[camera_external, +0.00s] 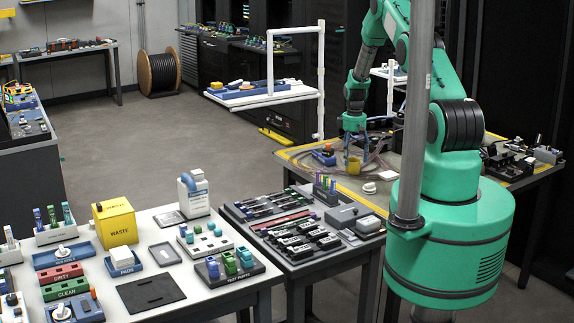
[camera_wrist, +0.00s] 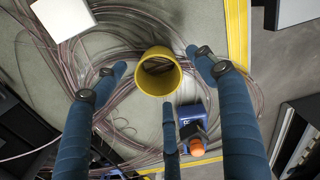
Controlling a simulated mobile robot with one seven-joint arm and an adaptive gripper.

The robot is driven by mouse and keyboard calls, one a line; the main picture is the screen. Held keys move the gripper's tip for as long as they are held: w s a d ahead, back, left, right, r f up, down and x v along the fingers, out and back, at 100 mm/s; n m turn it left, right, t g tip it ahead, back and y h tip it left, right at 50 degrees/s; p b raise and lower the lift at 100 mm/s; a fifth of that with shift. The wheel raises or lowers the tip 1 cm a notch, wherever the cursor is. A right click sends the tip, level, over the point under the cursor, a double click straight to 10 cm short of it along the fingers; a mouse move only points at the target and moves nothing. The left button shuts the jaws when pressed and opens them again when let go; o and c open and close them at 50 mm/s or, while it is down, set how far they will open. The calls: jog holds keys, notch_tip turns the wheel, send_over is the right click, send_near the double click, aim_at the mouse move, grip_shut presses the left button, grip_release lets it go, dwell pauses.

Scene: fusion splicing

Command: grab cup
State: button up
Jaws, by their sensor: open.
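A yellow cup (camera_external: 353,164) stands on the far worktable, with fiber cable around it. In the wrist view the cup (camera_wrist: 158,71) shows its open rim from above, and its inside looks empty. My gripper (camera_external: 354,139) points down just above the cup in the external view. In the wrist view my gripper (camera_wrist: 157,62) has its blue fingers spread, with tips on the left, right and lower side of the cup. The fingers are open and no clear contact shows. The gap in height between fingertips and cup is hard to tell.
Looped fiber cable (camera_wrist: 100,60) lies around the cup. A blue device (camera_wrist: 192,116) with an orange knob sits close by at lower right. A yellow strip (camera_wrist: 237,35) marks the table edge. A white shelf frame (camera_external: 322,90) stands to the arm's left.

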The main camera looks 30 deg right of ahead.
aim_at(353, 165)
jog(key=shift+d+f, duration=0.1)
jog(key=shift+f, duration=2.1)
jog(key=c, duration=1.4)
